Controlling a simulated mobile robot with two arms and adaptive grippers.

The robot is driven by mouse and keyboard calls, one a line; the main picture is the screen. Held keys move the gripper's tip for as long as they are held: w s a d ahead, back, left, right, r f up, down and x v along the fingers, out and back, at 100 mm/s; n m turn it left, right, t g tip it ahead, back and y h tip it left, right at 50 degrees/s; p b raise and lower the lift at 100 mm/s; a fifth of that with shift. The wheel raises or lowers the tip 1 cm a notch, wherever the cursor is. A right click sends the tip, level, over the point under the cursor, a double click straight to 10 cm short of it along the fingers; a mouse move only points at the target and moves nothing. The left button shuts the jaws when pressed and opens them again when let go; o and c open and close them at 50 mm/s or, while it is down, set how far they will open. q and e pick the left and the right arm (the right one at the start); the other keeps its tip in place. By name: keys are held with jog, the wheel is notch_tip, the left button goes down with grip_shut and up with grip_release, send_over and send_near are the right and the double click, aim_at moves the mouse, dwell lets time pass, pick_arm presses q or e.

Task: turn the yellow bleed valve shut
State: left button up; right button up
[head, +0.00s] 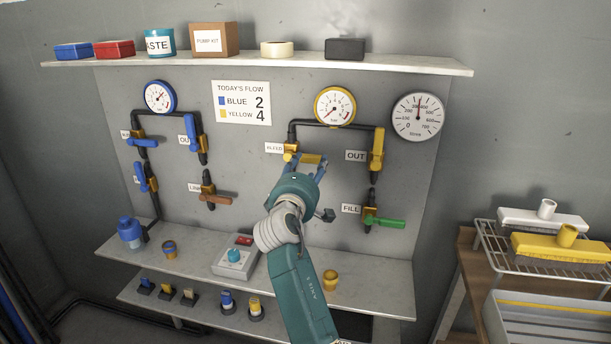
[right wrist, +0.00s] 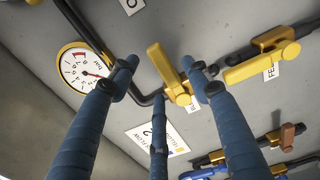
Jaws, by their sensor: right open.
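The yellow bleed valve (head: 290,156) is on the grey panel beside its BLEED label (head: 275,148). Its yellow handle (head: 312,159) points right across the pipe in the head view. In the right wrist view the handle (right wrist: 162,66) stands between my blue fingers, with the small valve body at its lower end. My right gripper (head: 310,171) is open with its fingertips around the handle; it also shows in the right wrist view (right wrist: 158,72). I cannot tell whether a finger touches it. My left gripper is in neither view.
Close by are another yellow-handled valve (right wrist: 248,70), mostly hidden in the head view, the yellow OUT valve (head: 378,146) and the green FILL valve (head: 384,221). A yellow-rimmed gauge (head: 335,104) hangs above. A shelf (head: 190,246) with a control box (head: 236,259) lies below.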

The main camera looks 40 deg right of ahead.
jog(key=v, duration=0.6)
dwell(0.3)
